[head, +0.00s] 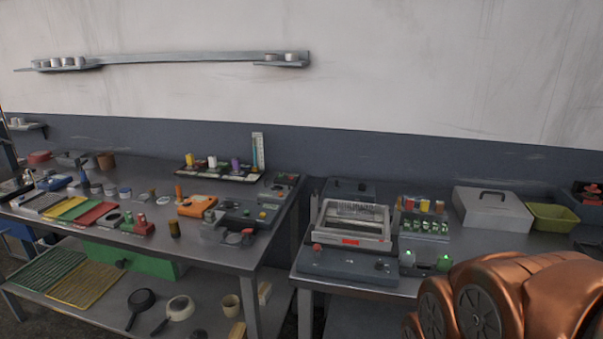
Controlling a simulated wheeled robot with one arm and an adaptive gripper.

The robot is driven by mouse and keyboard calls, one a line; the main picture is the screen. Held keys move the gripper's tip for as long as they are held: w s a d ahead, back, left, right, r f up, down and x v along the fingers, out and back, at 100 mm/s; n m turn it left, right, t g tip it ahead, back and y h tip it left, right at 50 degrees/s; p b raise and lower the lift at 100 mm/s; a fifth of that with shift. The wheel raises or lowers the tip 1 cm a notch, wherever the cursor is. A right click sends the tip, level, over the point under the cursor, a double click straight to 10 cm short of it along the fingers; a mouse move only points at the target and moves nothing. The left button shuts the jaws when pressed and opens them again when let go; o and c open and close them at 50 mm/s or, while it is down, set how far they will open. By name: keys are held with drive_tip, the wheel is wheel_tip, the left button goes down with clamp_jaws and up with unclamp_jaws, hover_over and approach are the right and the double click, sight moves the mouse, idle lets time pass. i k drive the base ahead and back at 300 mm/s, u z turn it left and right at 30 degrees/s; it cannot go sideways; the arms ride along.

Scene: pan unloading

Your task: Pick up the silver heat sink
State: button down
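I cannot pick out the silver heat sink with certainty. A grey ribbed flat piece (43,203) lies at the left of the long workbench (215,255), beside yellow, green and red ones. A pale, finned-looking part (357,209) also shows inside the framed device on the right bench. Both are too small to identify surely. My copper-coloured arm fills the bottom right corner. My gripper is not in view.
A gap separates the benches. Pans (140,300) lie on the left lower shelf.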

sight(343, 212)
drive_tip(key=z, duration=1.4)
drive_tip(key=i, duration=1.2)
drive_tip(key=u, duration=3.25)
